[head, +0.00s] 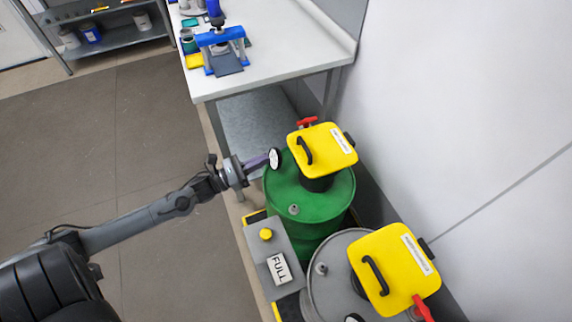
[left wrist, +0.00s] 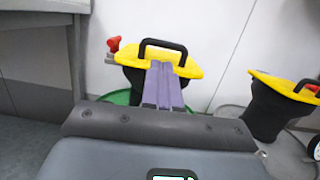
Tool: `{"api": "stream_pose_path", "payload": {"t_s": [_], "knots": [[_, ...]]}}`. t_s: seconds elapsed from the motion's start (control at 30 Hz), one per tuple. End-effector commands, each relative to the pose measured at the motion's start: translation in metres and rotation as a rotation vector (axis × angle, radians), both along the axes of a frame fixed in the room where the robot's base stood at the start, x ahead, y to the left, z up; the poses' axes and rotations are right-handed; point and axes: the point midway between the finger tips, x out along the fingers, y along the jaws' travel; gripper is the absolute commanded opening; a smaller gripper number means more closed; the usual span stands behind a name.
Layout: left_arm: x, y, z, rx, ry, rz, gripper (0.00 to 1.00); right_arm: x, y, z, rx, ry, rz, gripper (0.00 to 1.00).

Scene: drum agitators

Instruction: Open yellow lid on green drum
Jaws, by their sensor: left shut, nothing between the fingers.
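The green drum (head: 310,205) stands by the wall. Its yellow lid (head: 333,148) lies closed over a black funnel (head: 317,183), with a black handle (head: 304,151) along its left edge. The lid also shows in the left wrist view (left wrist: 190,68), with its handle (left wrist: 162,45) towards me. My left gripper (head: 266,160) is just left of the drum top, its purple fingers shut and empty. In the left wrist view the fingers (left wrist: 160,68) point at the lid's front edge, overlapping it just below the handle; contact cannot be told. My right gripper is not in view.
A grey drum (head: 335,270) with another yellow lid (head: 395,268) stands in front of the green one. A grey box with a FULL label (head: 279,268) sits beside them. A white bench (head: 275,65) stands behind, and the wall (head: 470,130) closes the right side.

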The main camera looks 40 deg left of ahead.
Motion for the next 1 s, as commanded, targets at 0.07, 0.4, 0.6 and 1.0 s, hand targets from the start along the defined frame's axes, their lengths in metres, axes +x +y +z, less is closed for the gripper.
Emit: {"api": "stream_pose_path", "payload": {"t_s": [0.07,0.4,0.6,1.0], "knots": [[0.003,0.001,-0.017,0.012,-0.006,-0.006,0.00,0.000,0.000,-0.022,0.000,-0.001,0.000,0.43],[0.017,-0.003,-0.022,0.015,-0.016,-0.008,0.00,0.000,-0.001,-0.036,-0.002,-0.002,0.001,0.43],[0.043,-0.015,-0.016,0.015,-0.018,-0.008,0.00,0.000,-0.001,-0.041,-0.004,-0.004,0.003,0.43],[0.088,-0.035,-0.006,0.014,-0.014,-0.007,0.00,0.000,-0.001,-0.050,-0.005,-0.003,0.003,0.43]]}}
